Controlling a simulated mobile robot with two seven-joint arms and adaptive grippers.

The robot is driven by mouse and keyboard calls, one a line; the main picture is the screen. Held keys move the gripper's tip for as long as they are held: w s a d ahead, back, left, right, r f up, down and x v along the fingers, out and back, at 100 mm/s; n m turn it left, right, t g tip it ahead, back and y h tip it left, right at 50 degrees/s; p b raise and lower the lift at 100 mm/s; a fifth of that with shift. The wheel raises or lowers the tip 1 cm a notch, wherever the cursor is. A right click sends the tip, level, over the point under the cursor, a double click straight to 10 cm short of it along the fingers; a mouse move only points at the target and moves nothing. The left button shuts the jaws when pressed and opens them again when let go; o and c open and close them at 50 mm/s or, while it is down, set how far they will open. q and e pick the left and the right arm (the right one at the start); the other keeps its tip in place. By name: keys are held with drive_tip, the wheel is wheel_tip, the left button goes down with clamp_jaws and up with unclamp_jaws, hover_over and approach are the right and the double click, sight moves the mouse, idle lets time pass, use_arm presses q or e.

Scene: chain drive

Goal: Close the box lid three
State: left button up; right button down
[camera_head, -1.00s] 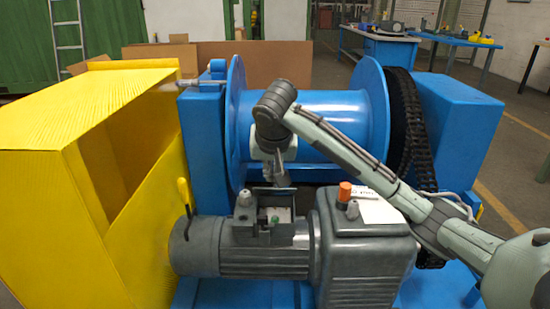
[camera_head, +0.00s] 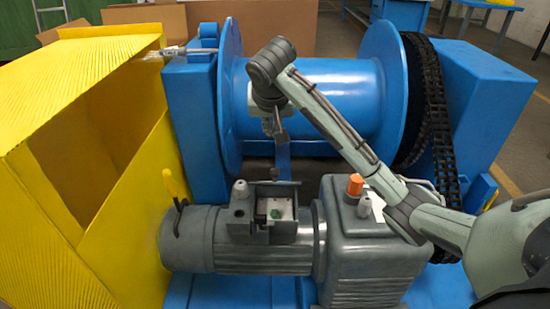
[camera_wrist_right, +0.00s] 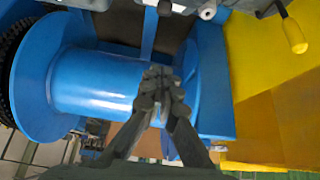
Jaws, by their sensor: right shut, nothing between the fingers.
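The grey motor (camera_head: 265,255) carries a small dark terminal box (camera_head: 262,222) on top. The box is open at the top, and its pale inside with a small green part shows. A thin dark plate, apparently its lid (camera_head: 276,184), stands up along the box's back edge. My right gripper (camera_head: 279,137) hangs behind and above the box, apart from it, in front of the blue drum. In the right wrist view its fingers (camera_wrist_right: 160,82) are together and empty. There, only parts of the motor top show along the upper edge. My left gripper is not in view.
The blue drum (camera_head: 330,100) stands behind the motor, with a black chain (camera_head: 440,130) at its right. A large yellow guard (camera_head: 110,190) is at the left. A yellow-handled lever (camera_head: 170,184), an orange cap (camera_head: 355,184) and a grey knob (camera_head: 364,207) stick up near the box.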

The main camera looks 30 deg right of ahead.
hover_over(275, 177)
drive_tip(key=w+d, duration=0.2)
drive_tip(key=w, duration=0.2)
wheel_tip(275, 177, down, 7)
drive_tip(key=shift+s+a+f, duration=0.1)
drive_tip(key=shift+s+f, duration=0.2)
drive_tip(key=shift+f, duration=0.3)
drive_tip(key=shift+s+f, duration=0.3)
drive_tip(key=shift+f, duration=0.25)
drive_tip(key=shift+s+a+f, duration=0.2)
drive_tip(key=shift+s+f, duration=0.05)
drive_tip(key=shift+s+a+f, duration=0.15)
drive_tip(key=shift+s+f, duration=0.1)
drive_tip(key=shift+f, duration=0.1)
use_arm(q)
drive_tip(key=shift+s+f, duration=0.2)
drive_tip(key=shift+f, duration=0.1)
